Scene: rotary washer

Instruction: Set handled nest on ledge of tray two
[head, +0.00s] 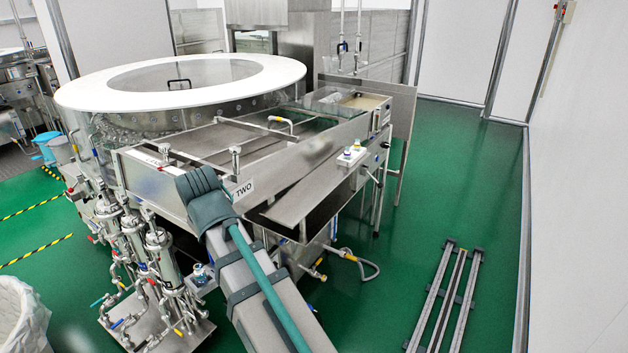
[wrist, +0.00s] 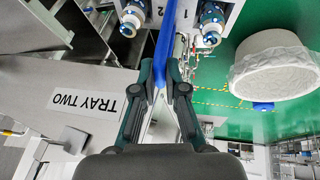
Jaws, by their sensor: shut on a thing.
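My gripper (wrist: 160,78) is shut on a thin blue piece (wrist: 165,35) in the wrist view. The sign also shows upside down in the wrist view (wrist: 86,103), left of the gripper. The exact ledge is hard to tell.
The washer's white ring lid (head: 90,92) is at the back left. Steel filter housings with pipes (head: 130,240) stand left of my arm. A white-lined bin (wrist: 275,65) is right in the wrist view. Green floor (head: 400,235) is open at right, with rails (head: 446,300) on it.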

